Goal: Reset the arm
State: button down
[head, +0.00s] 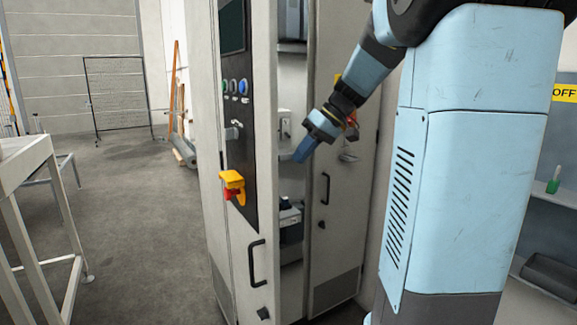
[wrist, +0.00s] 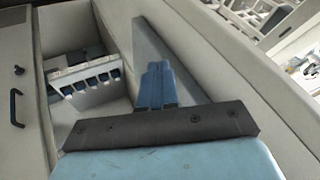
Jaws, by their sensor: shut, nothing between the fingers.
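My arm reaches down from the upper right in the head view, and my gripper (head: 301,152) hangs in front of the opening of a grey control cabinet (head: 262,200). In the wrist view my gripper (wrist: 157,68) shows as two blue fingers pressed together, with nothing between them. The fingers point toward the cabinet interior, apart from the cabinet parts I can see.
The cabinet front carries a yellow and red rotary switch (head: 232,182), several buttons (head: 234,87) and a black handle (head: 257,262). Inside, a white device (wrist: 85,75) sits beside the fingers. A white table (head: 25,150) stands left; the floor (head: 140,210) between is clear.

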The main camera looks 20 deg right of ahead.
jog(key=shift+v, duration=2.75)
jog(key=s+a+f+m+t+h, duration=0.1)
jog(key=s+a+f, duration=0.4)
jog(key=s, duration=0.5)
jog(key=s+a+f+m+t+h, duration=0.1)
jog(key=s+a+f+m+h, duration=0.2)
jog(key=s, duration=0.8)
notch_tip(320, 180, down, 2)
jog(key=a+h, duration=0.1)
jog(key=h, duration=0.1)
jog(key=shift+a+f+t+h, duration=0.2)
jog(key=shift+a+t+h, duration=0.15)
jog(key=shift+t+h, duration=0.05)
